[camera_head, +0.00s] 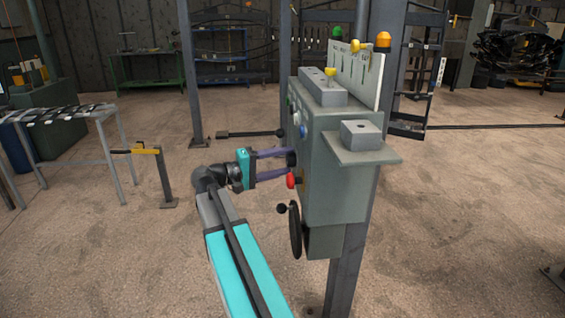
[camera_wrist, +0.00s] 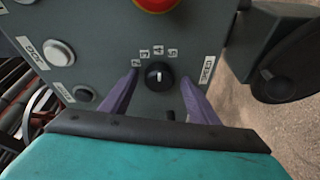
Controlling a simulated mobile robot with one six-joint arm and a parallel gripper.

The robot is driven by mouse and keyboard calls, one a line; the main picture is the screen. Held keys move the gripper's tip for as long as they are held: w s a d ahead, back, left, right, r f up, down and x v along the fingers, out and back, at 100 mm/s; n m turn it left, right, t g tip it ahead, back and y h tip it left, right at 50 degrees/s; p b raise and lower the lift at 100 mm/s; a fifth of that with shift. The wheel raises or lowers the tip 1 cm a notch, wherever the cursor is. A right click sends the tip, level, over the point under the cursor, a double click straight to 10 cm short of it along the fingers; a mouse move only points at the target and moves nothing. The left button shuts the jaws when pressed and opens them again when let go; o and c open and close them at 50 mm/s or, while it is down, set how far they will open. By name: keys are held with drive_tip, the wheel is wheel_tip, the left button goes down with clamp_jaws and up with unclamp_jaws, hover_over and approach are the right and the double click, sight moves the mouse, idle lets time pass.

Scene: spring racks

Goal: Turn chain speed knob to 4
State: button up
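The chain speed knob (camera_wrist: 158,76) is a small black round knob on the grey panel, beside a SPEED label (camera_wrist: 208,70). A short white mark on it looks roughly upright in the wrist view, towards the number labels above it. These small labels (camera_wrist: 158,50) form an arc; the exact setting is hard to read. My gripper (camera_wrist: 161,80) is open, its purple fingers on either side of the knob, with visible gaps. In the head view my gripper (camera_head: 286,163) reaches the left face of the control box (camera_head: 340,185); the knob cannot be made out there.
A red button (camera_wrist: 155,4) is just above the knob in the wrist view. A white button (camera_wrist: 58,52) and a dark button (camera_wrist: 84,93) lie to the left. A black handwheel (camera_head: 296,230) hangs below my gripper. A yellow-topped post (camera_head: 162,175) stands left.

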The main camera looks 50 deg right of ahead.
drive_tip(key=v, duration=1.3)
drive_tip(key=shift+a+b, duration=0.35)
drive_tip(key=shift+a, duration=0.05)
drive_tip(key=shift+w+r, duration=0.1)
